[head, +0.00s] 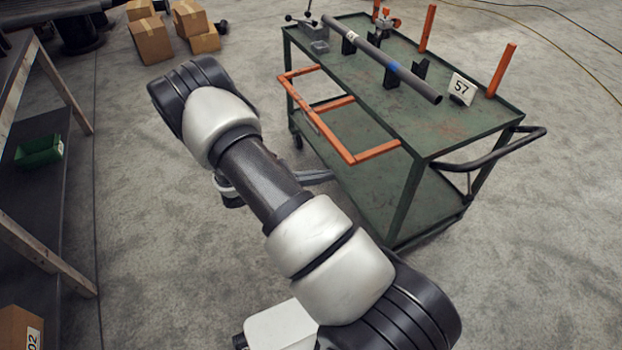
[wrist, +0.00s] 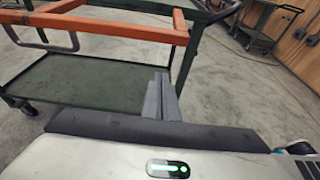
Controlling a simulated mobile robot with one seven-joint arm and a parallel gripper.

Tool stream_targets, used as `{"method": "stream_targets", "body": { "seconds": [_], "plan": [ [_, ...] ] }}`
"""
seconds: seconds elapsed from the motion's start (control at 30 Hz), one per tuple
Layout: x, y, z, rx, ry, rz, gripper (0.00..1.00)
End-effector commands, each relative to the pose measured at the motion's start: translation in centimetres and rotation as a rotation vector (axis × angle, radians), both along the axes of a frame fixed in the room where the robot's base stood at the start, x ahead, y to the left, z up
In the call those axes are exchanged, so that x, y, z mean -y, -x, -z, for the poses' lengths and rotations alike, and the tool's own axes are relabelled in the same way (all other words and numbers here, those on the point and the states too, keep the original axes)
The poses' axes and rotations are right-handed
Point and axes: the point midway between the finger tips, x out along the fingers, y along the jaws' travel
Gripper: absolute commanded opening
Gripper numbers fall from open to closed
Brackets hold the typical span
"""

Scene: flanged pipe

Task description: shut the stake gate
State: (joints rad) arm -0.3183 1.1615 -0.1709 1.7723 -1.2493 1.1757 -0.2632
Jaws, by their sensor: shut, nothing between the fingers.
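The stake gate, an orange frame (head: 330,138), is folded down and outward along the near long side of the green cart (head: 465,132). Its orange rails also cross the top of the wrist view (wrist: 105,30). A grey metal loop (wrist: 42,42) hangs by the rails at the left there. My gripper (wrist: 164,92) is shut and empty, its fingers pointing at the cart just below the rails, over the lower shelf (wrist: 70,85) in the picture. I cannot tell whether the fingertips touch the gate. In the head view my arm hides most of my gripper.
On the cart top, a grey pipe (head: 400,76) rests on black supports beside a "57" sign (head: 461,88). Orange stakes (head: 502,70) stand upright along the far edge. Cardboard boxes (head: 152,40) lie behind, and a rack with a green bin (head: 40,152) stands left. Floor between is clear.

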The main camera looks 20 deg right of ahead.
Motion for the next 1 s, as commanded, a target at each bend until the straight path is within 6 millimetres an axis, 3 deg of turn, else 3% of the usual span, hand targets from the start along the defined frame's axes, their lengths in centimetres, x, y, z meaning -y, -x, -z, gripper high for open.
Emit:
{"method": "stream_targets", "body": {
  "seconds": [0.17, 0.23, 0.4, 1.0],
  "plan": [
    [3.7, 0.0, 1.3, 0.0, 0.0, 0.004, 0.0],
    [3.2, -0.2, -0.5, 0.005, -0.002, 0.0, 0.0],
    [3.2, -0.1, -2.3, 0.003, -0.002, 0.001, 0.0],
    [3.1, -0.3, -3.5, 0.001, -0.013, 0.002, 0.0]
  ]
}}
